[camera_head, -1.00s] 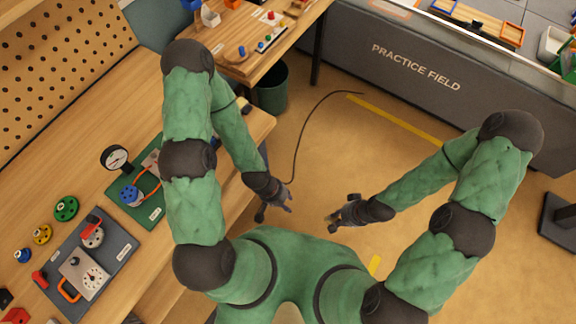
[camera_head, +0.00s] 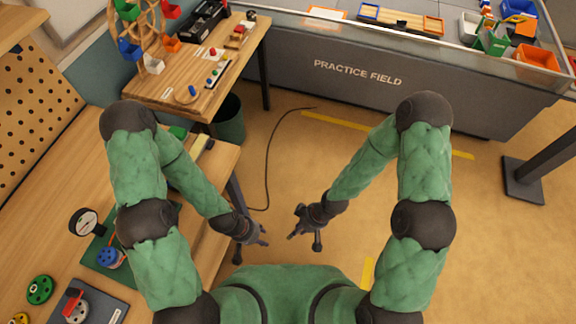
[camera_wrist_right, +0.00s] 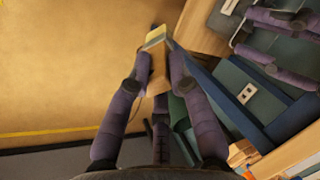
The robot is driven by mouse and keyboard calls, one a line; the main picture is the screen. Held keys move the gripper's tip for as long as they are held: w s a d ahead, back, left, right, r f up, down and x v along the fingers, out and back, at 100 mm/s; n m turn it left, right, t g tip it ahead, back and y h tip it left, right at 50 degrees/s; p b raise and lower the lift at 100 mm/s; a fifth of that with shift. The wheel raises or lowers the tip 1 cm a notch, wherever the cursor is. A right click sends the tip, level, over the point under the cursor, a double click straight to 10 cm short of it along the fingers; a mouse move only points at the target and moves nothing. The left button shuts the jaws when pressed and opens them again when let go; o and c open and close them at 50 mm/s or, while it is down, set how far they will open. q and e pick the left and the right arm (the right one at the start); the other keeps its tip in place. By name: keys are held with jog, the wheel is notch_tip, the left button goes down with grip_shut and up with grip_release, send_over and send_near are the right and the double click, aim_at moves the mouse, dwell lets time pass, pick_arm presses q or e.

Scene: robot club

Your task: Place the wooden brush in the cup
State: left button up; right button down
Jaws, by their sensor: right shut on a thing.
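My right gripper (camera_head: 297,233) hangs over the floor in front of my body. In the right wrist view, its two fingers (camera_wrist_right: 158,80) are shut on the wooden brush, on either side of its handle. The brush (camera_wrist_right: 155,38) has a tan wooden handle and a pale yellowish end that points away from the wrist. I cannot make the brush out in the head view. My left gripper (camera_head: 260,238) is to the left of the right one, near the bench edge. I see no cup.
A long wooden bench (camera_head: 60,195) with a gauge (camera_head: 85,222) and a green knob (camera_head: 40,290) runs along the left. A second wooden table (camera_head: 180,100) stands behind it, with a dark bin (camera_head: 229,122) beside it. Open floor (camera_head: 330,165) lies ahead, up to the practice field wall (camera_head: 400,95).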

jog(key=w+a+r+n+t+h, duration=0.1)
jog(key=w+a+n, duration=0.3)
jog(key=n, duration=0.8)
jog(key=w+a+r+n+t+h, duration=0.1)
jog(key=w+a+r+n+h, duration=0.2)
jog(key=w+n, duration=0.4)
jog(key=a+n+h+b, duration=0.1)
jog(key=n, duration=0.5)
jog(key=shift+w+t, duration=0.3)
jog(key=shift+t, duration=0.1)
jog(key=w+d+f+b, duration=0.1)
jog(key=w+d, duration=0.2)
jog(key=w, duration=0.8)
jog(key=shift+w+d+f, duration=0.2)
jog(key=shift+d+f, duration=0.1)
jog(key=shift+d, duration=0.1)
jog(key=shift+s, duration=0.1)
